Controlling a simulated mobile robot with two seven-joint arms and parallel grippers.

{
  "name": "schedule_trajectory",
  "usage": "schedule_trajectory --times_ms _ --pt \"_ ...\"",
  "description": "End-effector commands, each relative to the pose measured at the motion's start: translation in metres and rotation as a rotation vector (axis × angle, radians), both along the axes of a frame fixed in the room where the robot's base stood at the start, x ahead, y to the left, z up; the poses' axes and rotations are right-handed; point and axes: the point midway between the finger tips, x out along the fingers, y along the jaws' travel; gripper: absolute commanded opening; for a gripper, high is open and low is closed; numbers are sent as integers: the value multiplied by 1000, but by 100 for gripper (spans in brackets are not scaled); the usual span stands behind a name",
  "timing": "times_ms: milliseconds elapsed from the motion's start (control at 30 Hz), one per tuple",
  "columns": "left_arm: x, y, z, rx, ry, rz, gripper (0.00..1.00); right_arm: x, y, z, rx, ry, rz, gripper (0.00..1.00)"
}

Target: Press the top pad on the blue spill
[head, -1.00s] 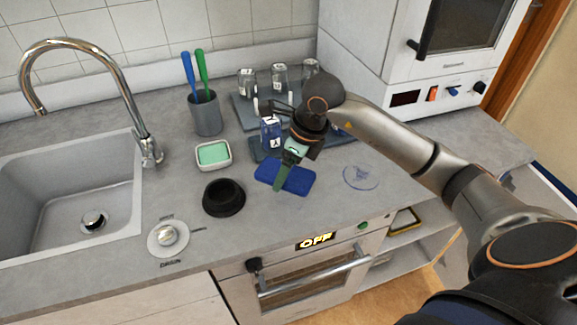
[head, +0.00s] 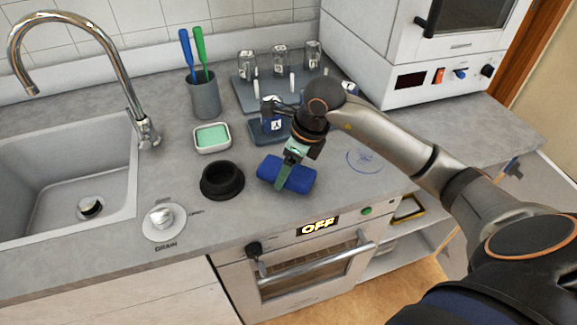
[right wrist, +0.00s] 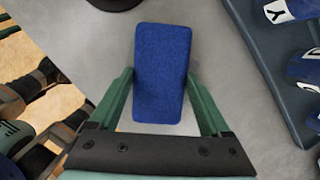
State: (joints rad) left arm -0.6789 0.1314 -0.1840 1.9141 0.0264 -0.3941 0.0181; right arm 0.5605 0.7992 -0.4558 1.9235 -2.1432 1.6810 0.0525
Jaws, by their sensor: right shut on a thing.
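A dark blue pad (head: 300,180) is at the counter's front, right of the black round holder. My right gripper (head: 285,172) is shut on it from above, with a green finger across its near side. In the right wrist view the blue pad (right wrist: 160,75) lies lengthwise between the two green fingers. I cannot tell whether it is clear of the counter or whether another pad is under it. The blue spill (head: 364,160) is a thin, ring-like smear on the grey counter, to the right of the pad.
The black holder (head: 222,181) and a white dish with a green sponge (head: 212,137) stand left of the pad. The counter around the spill is clear. An oven (head: 310,262) is below.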

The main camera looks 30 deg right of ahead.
Motion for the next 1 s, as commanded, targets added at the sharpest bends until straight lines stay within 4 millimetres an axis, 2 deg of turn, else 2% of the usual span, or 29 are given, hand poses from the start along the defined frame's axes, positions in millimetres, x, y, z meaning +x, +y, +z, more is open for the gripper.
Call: schedule_trajectory --times_ms 1000 --pt "0 0 -8 0 0 0 44 0 0 -8 -1 -1 0 37"
